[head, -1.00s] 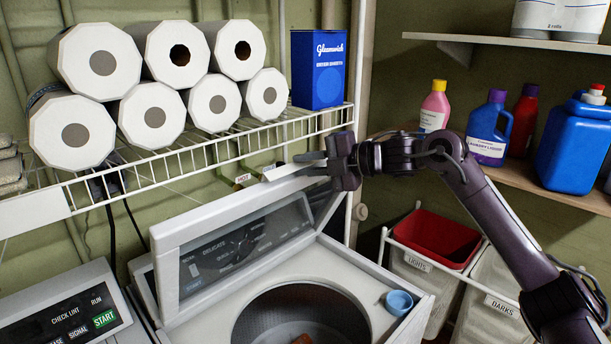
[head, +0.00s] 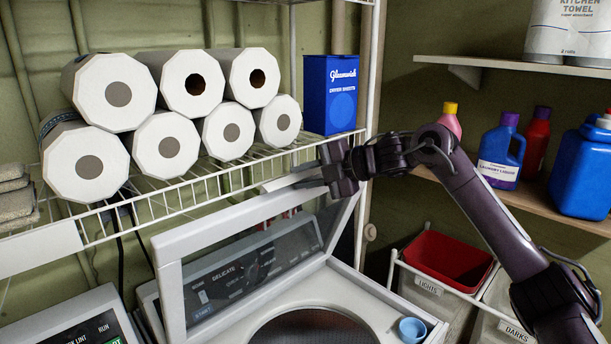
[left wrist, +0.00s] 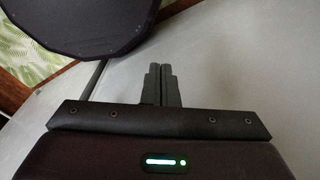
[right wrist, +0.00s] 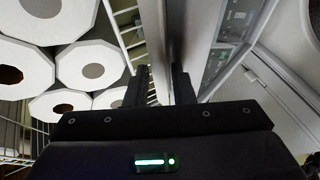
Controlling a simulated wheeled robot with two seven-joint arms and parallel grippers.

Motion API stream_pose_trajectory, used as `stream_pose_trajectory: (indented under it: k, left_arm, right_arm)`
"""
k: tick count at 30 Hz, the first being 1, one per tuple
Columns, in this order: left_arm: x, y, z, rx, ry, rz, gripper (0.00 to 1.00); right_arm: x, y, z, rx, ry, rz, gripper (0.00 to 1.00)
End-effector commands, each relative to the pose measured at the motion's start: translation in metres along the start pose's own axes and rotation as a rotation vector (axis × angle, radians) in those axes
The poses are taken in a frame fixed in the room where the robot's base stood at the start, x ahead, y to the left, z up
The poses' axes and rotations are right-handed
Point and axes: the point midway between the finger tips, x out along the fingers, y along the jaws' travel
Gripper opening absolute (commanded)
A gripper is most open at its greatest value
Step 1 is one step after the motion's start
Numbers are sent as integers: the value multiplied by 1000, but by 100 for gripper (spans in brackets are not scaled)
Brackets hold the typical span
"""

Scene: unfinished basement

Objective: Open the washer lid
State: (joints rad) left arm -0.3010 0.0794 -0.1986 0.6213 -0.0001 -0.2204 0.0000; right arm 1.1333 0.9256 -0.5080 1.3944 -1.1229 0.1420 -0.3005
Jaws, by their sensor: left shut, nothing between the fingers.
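The washer's white-framed lid (head: 215,243) with its clear window stands raised in the head view. The control panel (head: 235,275) shows through the window, and part of the dark drum opening (head: 312,330) shows in front. My right gripper (head: 308,177) is at the lid's upper right corner. In the right wrist view, the lid's edge (right wrist: 196,45) runs between its fingers (right wrist: 162,85), which appear closed on it. My left gripper (left wrist: 161,85) shows only in the left wrist view, shut and empty above a pale grey surface.
A wire shelf (head: 190,190) with paper towel rolls (head: 120,93) and a blue box (head: 331,95) is close above and behind the lid. A small blue cup (head: 412,330) sits on the washer top. Hampers (head: 447,262) and a bottle shelf (head: 540,195) stand at right.

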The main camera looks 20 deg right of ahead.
Motion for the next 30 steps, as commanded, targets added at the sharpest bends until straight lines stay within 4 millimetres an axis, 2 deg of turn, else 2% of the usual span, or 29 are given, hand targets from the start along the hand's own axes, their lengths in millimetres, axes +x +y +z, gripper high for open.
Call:
stream_pose_trajectory:
  k: [1, 3, 13, 17, 24, 30]
  left_arm:
    - [0, 0, 0, 0, 1, 0, 0]
    - [0, 0, -1, 0, 1, 0, 0]
    - [5, 0, -1, 1, 2, 0, 0]
    - [17, 0, 1, 1, 1, -1, 0]
    - [35, -1, 2, 2, 2, -1, 0]
    - [40, 0, 3, 3, 1, -1, 0]
  right_arm:
    - [1, -2, 0, 1, 0, -5, 32]
    - [1, -2, 0, 1, 0, -5, 40]
    - [-3, -4, 1, 0, -1, -6, 40]
    - [-21, -6, 2, -1, -4, -2, 40]
    - [-64, -2, 0, -4, -6, 6, 40]
    - [-82, 0, -2, -4, -4, 6, 40]
